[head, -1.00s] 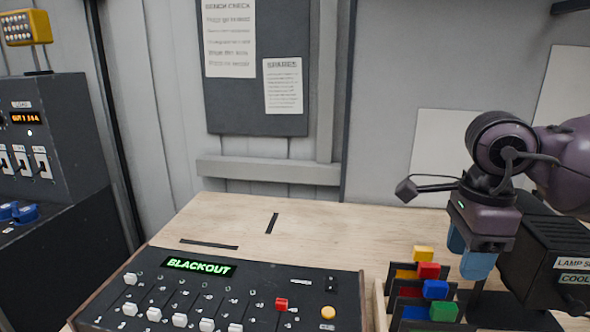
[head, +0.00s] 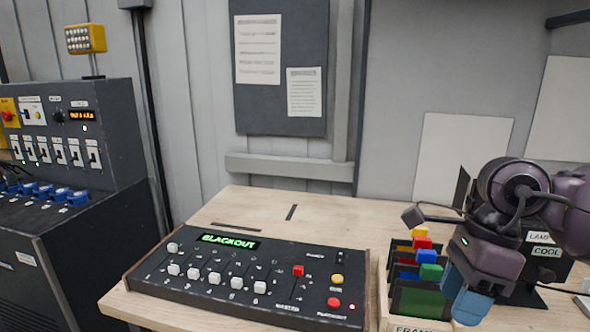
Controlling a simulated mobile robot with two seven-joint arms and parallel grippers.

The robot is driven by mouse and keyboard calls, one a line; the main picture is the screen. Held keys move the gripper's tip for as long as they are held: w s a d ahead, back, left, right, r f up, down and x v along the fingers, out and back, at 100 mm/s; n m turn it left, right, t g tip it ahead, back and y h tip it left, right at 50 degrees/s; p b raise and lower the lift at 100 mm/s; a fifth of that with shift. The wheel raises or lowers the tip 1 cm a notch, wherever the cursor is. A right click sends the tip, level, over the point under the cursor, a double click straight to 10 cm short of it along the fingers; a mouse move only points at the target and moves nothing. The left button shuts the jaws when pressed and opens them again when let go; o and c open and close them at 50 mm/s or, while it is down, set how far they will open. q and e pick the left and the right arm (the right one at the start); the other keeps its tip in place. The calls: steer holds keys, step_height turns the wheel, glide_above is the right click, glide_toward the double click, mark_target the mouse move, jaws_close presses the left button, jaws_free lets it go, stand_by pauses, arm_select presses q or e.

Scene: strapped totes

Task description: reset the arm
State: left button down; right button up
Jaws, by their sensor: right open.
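My right gripper (head: 465,294) is in the head view at the lower right, with blue fingertips pointing down. It is open, and I see nothing held between its fingers. It hangs just right of a wooden rack of colored frames (head: 418,300), in front of a dark lamp box (head: 547,240). My left gripper is not in view.
A control desk (head: 250,275) with white sliders, red and yellow buttons and a green "BLACKOUT" display sits on the wooden bench (head: 262,203). A dark cabinet (head: 110,125) with switches and blue plugs stands at the left.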

steer(key=s+a+f+m+g+y, duration=0.1)
steer(key=a+f+m+y, duration=0.1)
steer(key=a+m+y, duration=0.35)
steer(key=s+a+f+m+g+y, duration=0.1)
steer(key=s+a+f+m+y, duration=0.1)
steer(key=a+y, duration=0.6)
steer(key=w+d+f+m+t+h, duration=0.3)
steer(key=d+f+m+t, duration=0.25)
steer(key=m+t, duration=0.7)
steer(key=w+d+f+m+t+h, duration=0.3)
steer(key=f+m+t, duration=0.5)
steer(key=m, duration=0.7)
steer(key=s+d+f+m+g+h, duration=0.2)
steer(key=s+d+f+m+h, duration=0.3)
steer(key=f, duration=0.5)
steer(key=s+d+f+m+g+h, duration=0.3)
steer(key=s+d+f+m+h, duration=0.1)
steer(key=s+f+m, duration=0.5)
step_height(320, 180, down, 2)
steer(key=shift+s+d+f+m+g+h, duration=0.1)
steer(key=shift+s+d+m+g+h, duration=0.3)
steer(key=shift+m+h, duration=0.3)
